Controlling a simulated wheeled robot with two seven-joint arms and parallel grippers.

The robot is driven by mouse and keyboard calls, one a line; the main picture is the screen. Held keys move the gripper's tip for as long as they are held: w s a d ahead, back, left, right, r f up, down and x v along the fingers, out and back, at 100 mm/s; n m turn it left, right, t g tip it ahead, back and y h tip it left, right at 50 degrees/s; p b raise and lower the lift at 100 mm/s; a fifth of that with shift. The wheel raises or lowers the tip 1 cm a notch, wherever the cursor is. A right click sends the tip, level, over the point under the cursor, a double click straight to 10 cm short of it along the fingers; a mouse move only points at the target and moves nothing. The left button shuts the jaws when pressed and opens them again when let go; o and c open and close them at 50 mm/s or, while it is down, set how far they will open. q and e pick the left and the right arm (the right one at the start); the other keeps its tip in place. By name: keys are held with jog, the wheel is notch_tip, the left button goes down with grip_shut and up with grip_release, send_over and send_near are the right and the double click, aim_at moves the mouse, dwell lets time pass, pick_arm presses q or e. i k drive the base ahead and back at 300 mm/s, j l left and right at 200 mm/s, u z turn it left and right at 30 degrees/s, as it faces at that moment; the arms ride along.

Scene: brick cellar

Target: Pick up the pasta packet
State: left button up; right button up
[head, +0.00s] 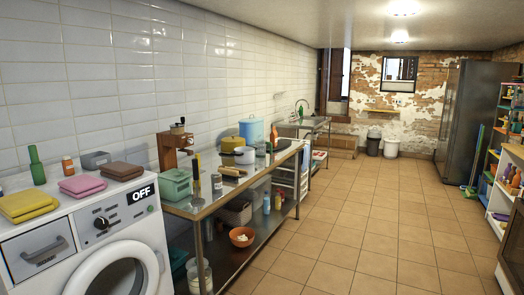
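I cannot make out a pasta packet for certain in the head view. Small colourful items stand on the shelves (510,150) at the right edge, too small to tell apart. Neither of my grippers is in view.
A washing machine (97,232) with folded cloths (82,185) and a green bottle (37,165) on top stands at the left. A metal table (262,172) holds a coffee grinder (176,147), a pot (244,155) and other items. A fridge (470,112) stands far right. The tiled floor (365,225) is clear.

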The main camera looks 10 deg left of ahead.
aim_at(273, 135)
jog(key=i+z, duration=0.25)
jog(key=i, duration=2.25)
